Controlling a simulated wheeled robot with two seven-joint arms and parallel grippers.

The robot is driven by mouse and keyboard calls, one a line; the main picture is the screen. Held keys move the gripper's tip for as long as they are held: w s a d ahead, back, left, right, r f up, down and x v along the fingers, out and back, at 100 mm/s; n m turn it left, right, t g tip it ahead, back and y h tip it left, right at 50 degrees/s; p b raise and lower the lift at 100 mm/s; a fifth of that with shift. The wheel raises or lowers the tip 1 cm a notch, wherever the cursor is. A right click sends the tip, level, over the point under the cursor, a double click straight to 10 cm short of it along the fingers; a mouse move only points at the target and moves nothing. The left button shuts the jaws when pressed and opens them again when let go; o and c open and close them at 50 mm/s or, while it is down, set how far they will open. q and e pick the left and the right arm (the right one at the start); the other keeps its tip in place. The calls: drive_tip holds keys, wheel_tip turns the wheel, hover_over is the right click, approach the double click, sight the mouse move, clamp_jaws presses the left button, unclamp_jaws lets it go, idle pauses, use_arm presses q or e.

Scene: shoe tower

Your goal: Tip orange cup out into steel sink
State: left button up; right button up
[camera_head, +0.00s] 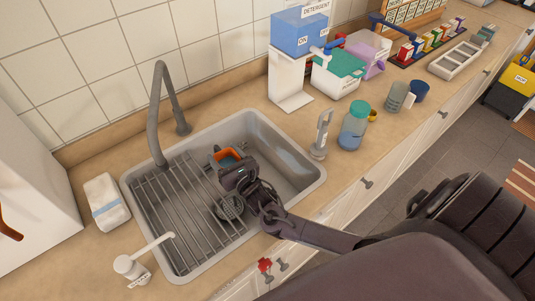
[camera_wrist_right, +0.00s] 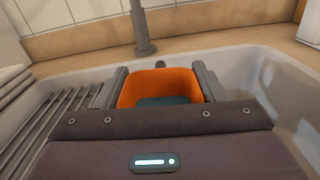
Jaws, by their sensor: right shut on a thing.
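The orange cup (camera_head: 216,158) is over the steel sink (camera_head: 291,170), beside the wire rack. It shows larger in the right wrist view (camera_wrist_right: 158,76), its mouth facing the camera, with a blue-grey surface inside. I cannot tell whether that is liquid or the cup's bottom. My right gripper (camera_head: 229,164) reaches in from the lower right and is shut on the cup; in the wrist view its fingers (camera_wrist_right: 158,88) sit on either side of it. How far the cup is tilted is hard to tell. My left gripper is not in view.
A wire rack (camera_head: 180,212) covers the sink's left part. The grey tap (camera_head: 160,110) arches behind it. A white soap pump (camera_head: 130,267) stands at the front left.

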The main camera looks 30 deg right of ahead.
sight(231, 148)
drive_tip(key=shift+d+r+m, duration=0.2)
drive_tip(key=shift+d+m, duration=0.3)
drive_tip(key=shift+d, duration=0.05)
drive_tip(key=shift+d+m, duration=0.25)
drive_tip(key=shift+m, duration=0.05)
drive_tip(key=shift+d+f+b, duration=0.25)
drive_tip(key=shift+b, duration=0.1)
drive_tip(key=shift+d+f+m+b, duration=0.25)
drive_tip(key=shift+d+m+b, duration=0.2)
drive_tip(key=shift+m, duration=0.55)
drive_tip(key=shift+d+r+m+p, duration=0.1)
drive_tip(key=shift+d+r+m, duration=0.15)
drive_tip(key=shift+d+m, duration=0.45)
drive_tip(key=shift+d+r+m+p, duration=0.15)
drive_tip(key=shift+d+r+m, duration=0.1)
drive_tip(key=shift+d+m, duration=0.45)
drive_tip(key=shift+d+r+m+p, duration=0.1)
drive_tip(key=shift+d+r+m, duration=0.15)
drive_tip(key=shift+d+m, duration=0.45)
drive_tip(key=shift+r+m, duration=0.1)
drive_tip(key=shift+m, duration=0.3)
drive_tip(key=shift+w+d+r+m+p, duration=0.1)
drive_tip(key=shift+d+r+m+p, duration=0.15)
drive_tip(key=shift+m, duration=0.55)
